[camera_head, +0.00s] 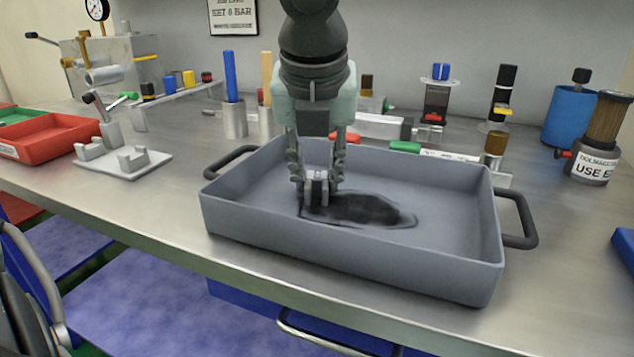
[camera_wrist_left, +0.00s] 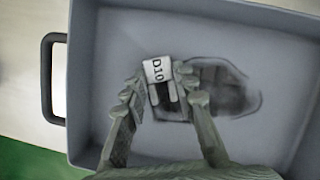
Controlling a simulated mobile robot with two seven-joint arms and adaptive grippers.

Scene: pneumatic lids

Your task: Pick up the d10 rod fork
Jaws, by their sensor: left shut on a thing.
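The d10 rod fork (camera_wrist_left: 156,71) is a small grey metal piece with a white label reading D10. In the head view the fork (camera_head: 318,189) is low inside a grey tray (camera_head: 350,270) with black side handles. My left gripper (camera_head: 316,182) reaches down into the tray and is shut on the fork. In the left wrist view the fingers (camera_wrist_left: 160,98) stand on both sides of it. I cannot tell whether the fork touches the tray floor. My right gripper is not in view.
A dark oily patch (camera_head: 358,210) lies on the tray floor beside the fork. A red bin (camera_head: 55,138) and a white fixture plate (camera_head: 122,163) are to the left. Tools and cylinders stand behind the tray; a labelled filter canister (camera_head: 597,140) stands at right.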

